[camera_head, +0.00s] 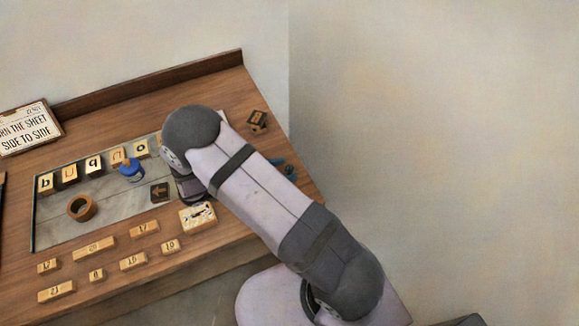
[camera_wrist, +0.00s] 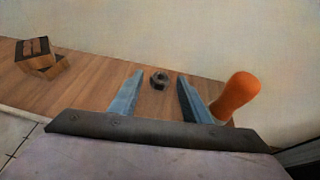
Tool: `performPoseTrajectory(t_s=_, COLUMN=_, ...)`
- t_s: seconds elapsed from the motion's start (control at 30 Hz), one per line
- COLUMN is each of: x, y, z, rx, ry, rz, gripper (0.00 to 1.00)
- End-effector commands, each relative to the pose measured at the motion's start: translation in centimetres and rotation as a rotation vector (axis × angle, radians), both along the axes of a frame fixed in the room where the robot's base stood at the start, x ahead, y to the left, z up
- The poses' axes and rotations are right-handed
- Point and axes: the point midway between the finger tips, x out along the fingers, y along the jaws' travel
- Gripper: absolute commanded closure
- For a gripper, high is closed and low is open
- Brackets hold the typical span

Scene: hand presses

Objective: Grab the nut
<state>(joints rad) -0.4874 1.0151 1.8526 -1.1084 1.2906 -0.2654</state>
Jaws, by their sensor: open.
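The nut (camera_wrist: 159,80) is a small dark grey ring-shaped piece lying on the wooden table, seen in the wrist view just beyond and between my fingertips. My gripper (camera_wrist: 159,88) is open, with its two blue-grey fingers spread to the left and right of the nut in the picture. Nothing is held between them.
An orange rounded handle (camera_wrist: 236,96) stands close to the right finger. A small wooden box (camera_wrist: 33,50) lies at the left; it also shows in the head view (camera_head: 257,121).

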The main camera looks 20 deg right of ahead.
Motion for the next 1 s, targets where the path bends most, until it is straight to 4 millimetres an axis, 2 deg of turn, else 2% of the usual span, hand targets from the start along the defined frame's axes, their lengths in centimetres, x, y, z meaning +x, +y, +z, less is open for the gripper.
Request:
performPoseTrajectory(t_s=0.3, x=0.05, y=-0.51, z=-0.28, rx=0.001, ry=0.000, rz=0.001, gripper=0.57)
performPoseTrajectory(t_s=0.33, x=0.05, y=-0.51, z=-0.27, rx=0.001, ry=0.000, rz=0.001, gripper=0.59)
performPoseTrajectory(t_s=0.5, x=0.05, y=-0.50, z=-0.26, rx=0.001, ry=0.000, rz=0.000, gripper=1.00)
performPoseTrajectory(t_s=1.0, x=0.08, y=-0.48, z=0.32, rx=0.000, ry=-0.001, rz=0.001, gripper=1.00)
